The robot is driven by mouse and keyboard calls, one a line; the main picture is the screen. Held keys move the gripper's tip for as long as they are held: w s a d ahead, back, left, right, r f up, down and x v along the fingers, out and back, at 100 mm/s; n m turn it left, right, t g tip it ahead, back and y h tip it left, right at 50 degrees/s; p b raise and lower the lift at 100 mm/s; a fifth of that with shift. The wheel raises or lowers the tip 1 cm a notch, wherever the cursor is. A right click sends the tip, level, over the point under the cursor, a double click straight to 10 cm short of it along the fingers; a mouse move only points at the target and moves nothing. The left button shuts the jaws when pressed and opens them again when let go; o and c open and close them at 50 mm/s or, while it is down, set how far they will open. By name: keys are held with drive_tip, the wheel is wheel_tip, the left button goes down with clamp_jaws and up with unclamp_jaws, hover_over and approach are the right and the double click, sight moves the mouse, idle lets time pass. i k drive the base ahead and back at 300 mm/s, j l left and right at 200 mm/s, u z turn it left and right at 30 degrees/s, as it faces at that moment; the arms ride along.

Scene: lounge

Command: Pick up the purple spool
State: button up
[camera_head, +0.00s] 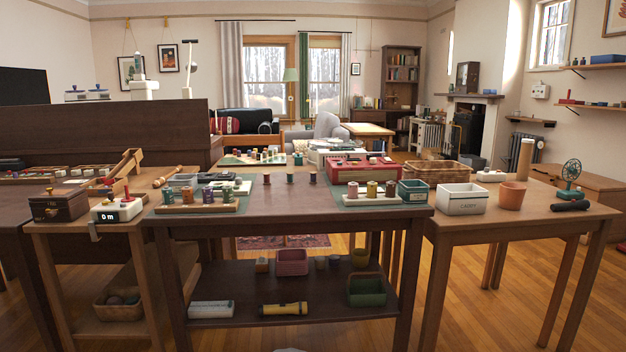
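Several small spools stand on the dark wooden table (290,215) in the middle of the view. Three stand upright and apart in a row near its centre: a dark reddish left one (267,179), a dark middle one (290,178) and a dull purplish right one (313,178). The right one may be the purple spool, but the colours are too small and dark to be sure. More spools stand on a left board (196,208) and on a right white-fronted board (372,200). My gripper is not in view.
A red case (346,171), a teal box (412,191) and a white labelled bin (461,199) stand on the right. A terracotta pot (511,195) is beyond. The tabletop in front of the three spools is clear. A lower shelf holds a yellow flashlight (283,309).

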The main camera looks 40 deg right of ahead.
sight(313, 175)
drive_tip(key=i+l+z, duration=0.25)
drive_tip(key=z, duration=0.15)
drive_tip(key=i+l+z, duration=0.15)
drive_tip(key=i+z, duration=0.2)
drive_tip(key=k, duration=0.05)
